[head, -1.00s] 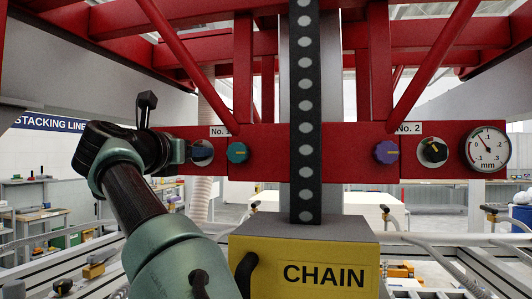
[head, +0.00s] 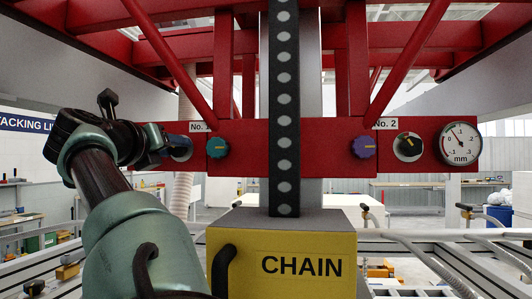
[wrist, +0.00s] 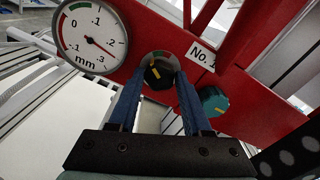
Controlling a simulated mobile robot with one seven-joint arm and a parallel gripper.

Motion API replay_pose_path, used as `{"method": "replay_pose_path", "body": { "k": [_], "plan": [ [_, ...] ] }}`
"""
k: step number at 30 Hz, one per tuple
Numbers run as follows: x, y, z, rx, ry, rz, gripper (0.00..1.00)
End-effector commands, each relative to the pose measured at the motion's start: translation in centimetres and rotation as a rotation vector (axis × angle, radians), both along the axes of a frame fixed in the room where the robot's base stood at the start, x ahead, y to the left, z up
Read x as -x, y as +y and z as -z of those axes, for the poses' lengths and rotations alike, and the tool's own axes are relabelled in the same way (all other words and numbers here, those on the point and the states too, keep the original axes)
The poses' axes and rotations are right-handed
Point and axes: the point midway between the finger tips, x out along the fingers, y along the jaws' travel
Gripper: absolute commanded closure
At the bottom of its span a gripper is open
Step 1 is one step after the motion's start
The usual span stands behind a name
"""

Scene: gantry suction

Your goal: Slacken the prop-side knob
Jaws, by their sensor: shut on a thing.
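A black knob with a yellow mark (wrist: 160,78) sits on a round plate beside the "No. 1" label (wrist: 201,55) on the red beam (wrist: 262,100). My gripper (wrist: 157,70) is shut on this knob, one blue finger at each side. In the head view my gripper (head: 172,145) reaches the beam's left end and hides that knob. A second black knob (head: 408,145) is by the "No. 2" label (head: 386,125), with nothing touching it. I see no label that says prop.
A teal knob (head: 217,147) and a purple knob (head: 363,146) flank the central chain column (head: 285,130). A yellow box marked CHAIN (head: 300,265) stands in front. Dial gauges are at both ends, one right (head: 461,143), one by my gripper (wrist: 92,35).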

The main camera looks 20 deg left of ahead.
Motion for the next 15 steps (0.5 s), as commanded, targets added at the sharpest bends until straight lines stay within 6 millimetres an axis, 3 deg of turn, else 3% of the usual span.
{"method": "replay_pose_path", "body": {
  "k": [15],
  "plan": [
    [0.05,0.04,-0.15,0.231,-0.060,0.000,1.00]
  ]
}}
